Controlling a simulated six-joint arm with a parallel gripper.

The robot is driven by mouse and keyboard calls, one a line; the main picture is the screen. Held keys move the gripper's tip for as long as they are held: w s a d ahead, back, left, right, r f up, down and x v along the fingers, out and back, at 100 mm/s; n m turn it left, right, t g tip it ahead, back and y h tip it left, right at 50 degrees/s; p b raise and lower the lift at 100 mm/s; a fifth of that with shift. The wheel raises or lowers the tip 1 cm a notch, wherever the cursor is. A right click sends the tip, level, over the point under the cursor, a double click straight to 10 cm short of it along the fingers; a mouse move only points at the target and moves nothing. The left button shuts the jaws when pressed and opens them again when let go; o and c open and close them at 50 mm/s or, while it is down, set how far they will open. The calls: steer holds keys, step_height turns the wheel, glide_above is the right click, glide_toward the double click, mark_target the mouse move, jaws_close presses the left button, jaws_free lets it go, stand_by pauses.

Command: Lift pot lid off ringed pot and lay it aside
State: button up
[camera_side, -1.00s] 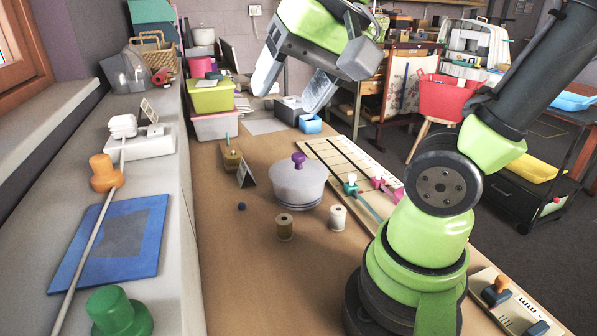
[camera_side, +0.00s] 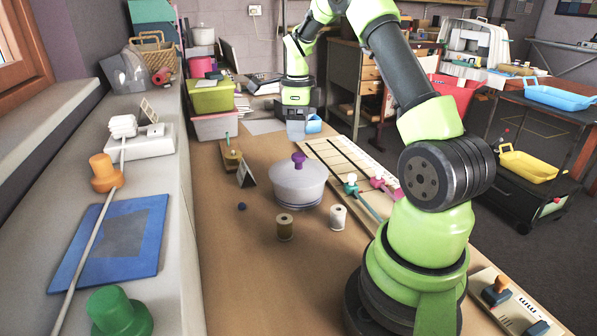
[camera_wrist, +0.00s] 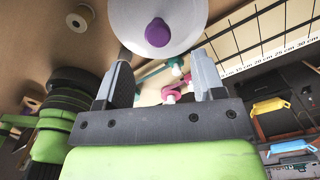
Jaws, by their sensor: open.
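The ringed pot (camera_side: 300,202) stands on the brown table in the side view, with grey bands round its lower wall. The pale grey pot lid (camera_side: 284,181) sits on it, with a purple knob (camera_side: 298,160) on top. In the wrist view the lid (camera_wrist: 185,17) and its purple knob (camera_wrist: 158,33) show at the top, beyond the fingertips; the pot wall is hidden there. My gripper (camera_side: 298,130) hangs pointing down behind the pot, toward the table's far end. In the wrist view my gripper (camera_wrist: 163,72) is open, its fingers apart and clear of the lid.
Thread spools, one olive (camera_side: 285,228) and one white (camera_side: 338,217), stand in front of the pot. A ruled board (camera_side: 335,165) lies right.

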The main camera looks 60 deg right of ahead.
mark_target(298, 155)
step_height(298, 155, down, 8)
steer(key=shift+s+a+r, duration=0.1)
steer(key=shift+a+r, duration=0.05)
steer(key=shift+r, duration=0.1)
steer(key=c, duration=1)
